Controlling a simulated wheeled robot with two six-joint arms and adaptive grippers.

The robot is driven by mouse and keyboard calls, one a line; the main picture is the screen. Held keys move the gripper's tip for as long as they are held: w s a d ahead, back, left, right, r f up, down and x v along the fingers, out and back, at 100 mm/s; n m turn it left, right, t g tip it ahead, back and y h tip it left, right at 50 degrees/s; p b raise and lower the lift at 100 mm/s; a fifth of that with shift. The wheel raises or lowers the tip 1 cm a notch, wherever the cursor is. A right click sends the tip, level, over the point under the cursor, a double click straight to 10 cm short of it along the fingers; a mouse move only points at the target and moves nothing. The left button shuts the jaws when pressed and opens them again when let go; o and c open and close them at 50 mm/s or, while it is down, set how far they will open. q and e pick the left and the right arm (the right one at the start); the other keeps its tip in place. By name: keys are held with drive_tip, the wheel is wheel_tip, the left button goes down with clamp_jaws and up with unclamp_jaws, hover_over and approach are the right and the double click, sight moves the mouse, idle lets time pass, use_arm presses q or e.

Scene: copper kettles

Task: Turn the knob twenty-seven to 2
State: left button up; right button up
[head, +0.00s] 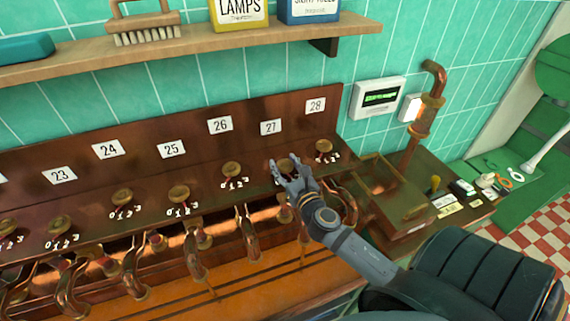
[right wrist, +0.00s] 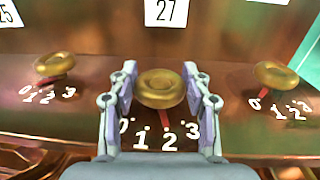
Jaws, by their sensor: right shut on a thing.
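Knob twenty-seven (right wrist: 160,88) is a round brass knob below the white 27 label (right wrist: 166,12), over a painted scale from 0 to 3. My right gripper (right wrist: 160,76) has one finger on each side of this knob and is shut on it. In the right wrist view a red pointer under the knob points down at the 2 (right wrist: 168,141). In the head view my right gripper (head: 288,172) reaches the knob from the lower right and partly covers it and its scale. My left gripper is not in view.
Knob twenty-eight (head: 324,146) is close on the right, knob twenty-six (head: 232,169) on the left. Copper pipes and levers (head: 249,237) stand below the panel. A wooden shelf (head: 200,48) runs above. A copper-coloured box (head: 392,205) and upright pipe (head: 428,115) are at the right.

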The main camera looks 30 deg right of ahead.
drive_tip(key=o, duration=1.2)
drive_tip(key=shift+s+a+f, duration=0.1)
drive_tip(key=shift+s, duration=0.35)
drive_tip(key=s, duration=0.3)
drive_tip(key=s+a, duration=0.1)
drive_tip(key=s, duration=0.3)
drive_tip(key=s+a, duration=0.1)
drive_tip(key=s, duration=0.3)
drive_tip(key=shift+d, duration=0.1)
